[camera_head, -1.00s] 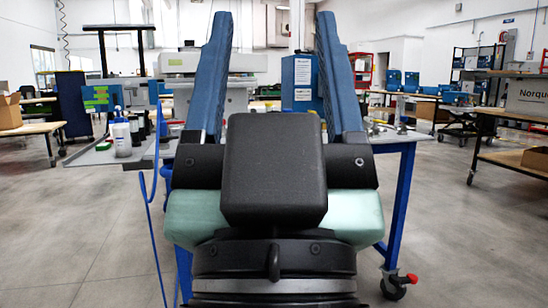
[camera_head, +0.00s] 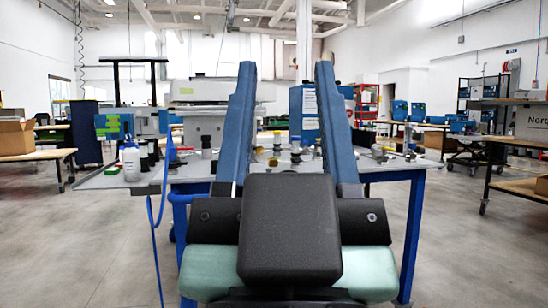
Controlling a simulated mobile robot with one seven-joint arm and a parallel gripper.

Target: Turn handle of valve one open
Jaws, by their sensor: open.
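My gripper (camera_head: 286,66) points away from me, with its two long blue fingers raised and wide apart. It is open with nothing between the fingers. Beyond it stands a work table (camera_head: 110,181) with a grey top and blue legs. Between the fingers, small fittings on the table show, among them a part with a yellow top (camera_head: 276,141). More small metal fittings (camera_head: 378,151) lie right of the right finger. I cannot tell which of these is valve one or make out its handle. My gripper hides part of the table's near side.
White bottles (camera_head: 131,160) and a green item (camera_head: 112,170) stand on the table's left end. A blue hose (camera_head: 151,215) hangs at its left side. A bench with cardboard boxes (camera_head: 15,135) is far left, a shelf cart (camera_head: 515,145) right.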

